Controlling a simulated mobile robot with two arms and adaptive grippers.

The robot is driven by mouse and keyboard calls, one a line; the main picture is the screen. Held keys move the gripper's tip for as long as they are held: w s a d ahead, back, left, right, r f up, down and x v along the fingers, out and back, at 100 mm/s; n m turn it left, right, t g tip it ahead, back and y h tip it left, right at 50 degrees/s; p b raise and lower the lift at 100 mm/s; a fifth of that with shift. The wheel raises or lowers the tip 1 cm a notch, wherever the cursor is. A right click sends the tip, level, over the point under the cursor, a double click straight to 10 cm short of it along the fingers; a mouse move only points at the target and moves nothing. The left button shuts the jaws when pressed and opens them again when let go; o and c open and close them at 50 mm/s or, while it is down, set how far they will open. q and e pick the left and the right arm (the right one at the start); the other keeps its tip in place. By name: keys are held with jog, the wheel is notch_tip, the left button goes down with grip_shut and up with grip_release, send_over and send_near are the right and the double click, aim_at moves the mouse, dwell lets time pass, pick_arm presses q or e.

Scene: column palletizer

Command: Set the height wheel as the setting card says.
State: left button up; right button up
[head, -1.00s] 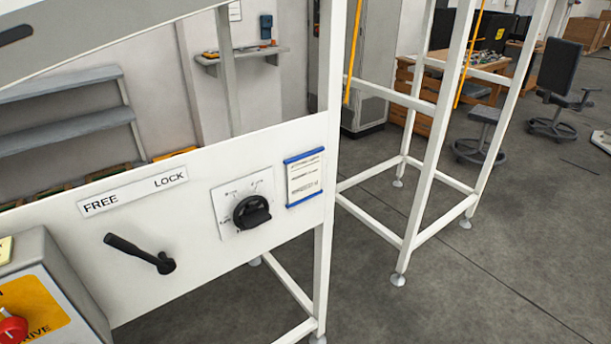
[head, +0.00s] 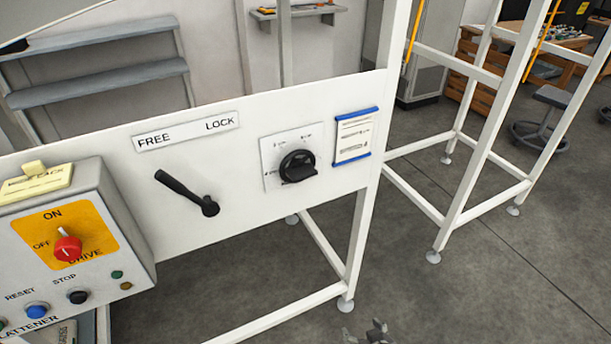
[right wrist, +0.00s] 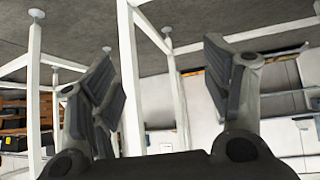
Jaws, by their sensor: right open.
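The black height wheel (head: 298,167) sits on a white dial plate (head: 270,178) on the white machine panel. Its markings are too small to read. The setting card (head: 354,137), white with blue top and bottom edges, is on the panel just right of the wheel; its text is unreadable. Only the tip of my right gripper (head: 370,334) shows at the bottom edge of the head view, low and apart from the wheel. In the right wrist view the right gripper (right wrist: 160,80) is open, with nothing between its fingers. My left gripper is not in view.
A black lever (head: 187,193) left of the wheel lies under the FREE/LOCK label (head: 187,132), its handle up-left toward FREE. A drive box (head: 130,225) with a red knob (head: 67,247) juts out at left.

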jog(key=w+a+r+t+y, duration=0.1)
jog(key=w+a+r+t, duration=0.1)
jog(key=w+r, duration=0.4)
jog(key=w+a+r+t+y, duration=0.1)
jog(key=w+a+r, duration=0.2)
jog(key=r, duration=0.6)
jog(key=n+t+y+b, duration=0.2)
jog(key=t+y, duration=0.2)
send_near(303, 171)
jog(key=x, duration=0.3)
jog(key=p+x, duration=0.1)
jog(key=x, duration=0.6)
jog(key=shift+s+f+p, duration=0.1)
jog(key=shift+f+p, duration=0.3)
jog(key=shift+s+r, duration=0.1)
jog(key=shift+r, duration=0.05)
jog(key=c, duration=1)
